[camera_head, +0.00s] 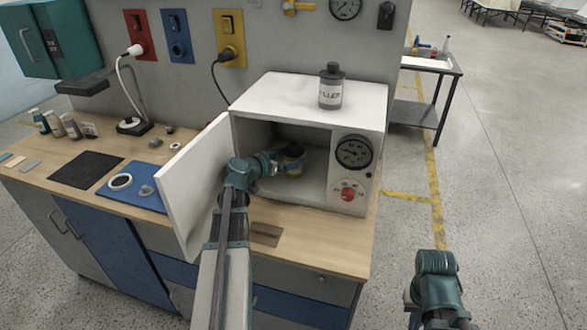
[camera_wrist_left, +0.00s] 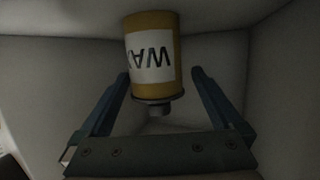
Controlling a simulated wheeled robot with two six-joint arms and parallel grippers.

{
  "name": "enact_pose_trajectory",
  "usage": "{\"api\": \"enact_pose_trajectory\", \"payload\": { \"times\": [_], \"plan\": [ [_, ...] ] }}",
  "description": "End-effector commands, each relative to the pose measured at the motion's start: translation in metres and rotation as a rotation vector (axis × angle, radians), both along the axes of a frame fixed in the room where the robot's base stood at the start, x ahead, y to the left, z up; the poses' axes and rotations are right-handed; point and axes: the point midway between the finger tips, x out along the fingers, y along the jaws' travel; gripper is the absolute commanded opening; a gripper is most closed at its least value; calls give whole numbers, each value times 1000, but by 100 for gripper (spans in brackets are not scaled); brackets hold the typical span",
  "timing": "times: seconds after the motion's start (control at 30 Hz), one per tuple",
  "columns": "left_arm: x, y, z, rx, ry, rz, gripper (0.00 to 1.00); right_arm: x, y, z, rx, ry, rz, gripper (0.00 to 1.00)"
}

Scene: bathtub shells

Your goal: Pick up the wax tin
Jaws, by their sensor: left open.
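The wax tin (camera_wrist_left: 167,82) is a yellow-brown can with a white label reading "WAX" and shows upside down in the left wrist view. In the head view the tin (camera_head: 294,152) is inside the white oven-like box (camera_head: 308,93). My left gripper (camera_head: 284,160) reaches through the open door into the box. In the left wrist view the open fingers of my left gripper (camera_wrist_left: 160,92) stand on either side of the tin, with gaps showing beside it. My right arm shows at the lower right of the head view; its fingers cannot be made out.
The box's white door (camera_head: 194,185) stands open just left of my left arm. A grey "FILLER" can (camera_head: 331,88) stands on top of the box. A blue mat (camera_head: 134,188) with a ring lies on the wooden bench (camera_head: 100,215).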

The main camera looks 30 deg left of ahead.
Motion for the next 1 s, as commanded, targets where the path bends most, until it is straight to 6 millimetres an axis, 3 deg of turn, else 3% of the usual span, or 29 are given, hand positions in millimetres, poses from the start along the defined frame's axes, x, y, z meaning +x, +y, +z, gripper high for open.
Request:
{"api": "enact_pose_trajectory", "payload": {
  "times": [0.23,0.53,0.77,1.0],
  "plan": [
    [10,-3,-3,1,0,-1,100,0,0,-3,0,0,0,0],
    [49,-11,-14,1,1,-1,100,0,0,-14,0,0,0,0],
    [49,-12,-13,1,0,1,100,0,0,-13,0,0,0,0],
    [49,-12,-13,1,0,0,59,0,0,-13,0,0,0,0]
  ]
}}
